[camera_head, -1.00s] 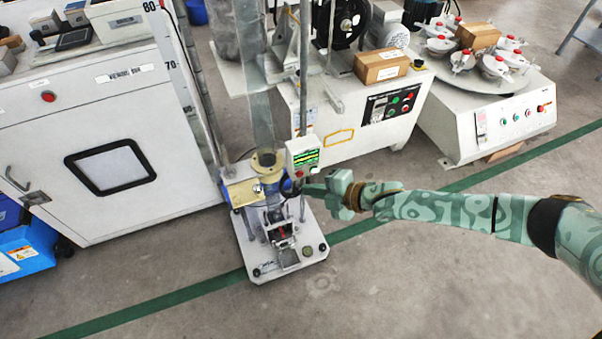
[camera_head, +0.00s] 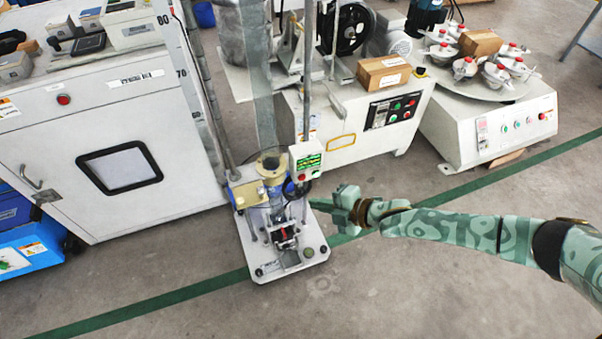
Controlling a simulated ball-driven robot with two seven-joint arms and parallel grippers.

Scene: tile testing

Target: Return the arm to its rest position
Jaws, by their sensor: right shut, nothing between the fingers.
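My right arm (camera_head: 455,228), patterned in green, comes in from the right edge and stretches left across the floor. My right gripper (camera_head: 318,204) is at its end, shut and empty, with its fingers pointing left. It shows just below and to the right of the control box (camera_head: 306,161) with a green display on the test stand. A small gap of depth between the gripper and the stand cannot be judged. My left gripper is not in view.
The test stand's white base plate (camera_head: 312,255) is on the floor left of the gripper. A white cabinet (camera_head: 60,185) stands at left. Machines with a cardboard box (camera_head: 384,72) and a round turntable (camera_head: 478,92) stand behind. The floor (camera_head: 420,290) in front is clear.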

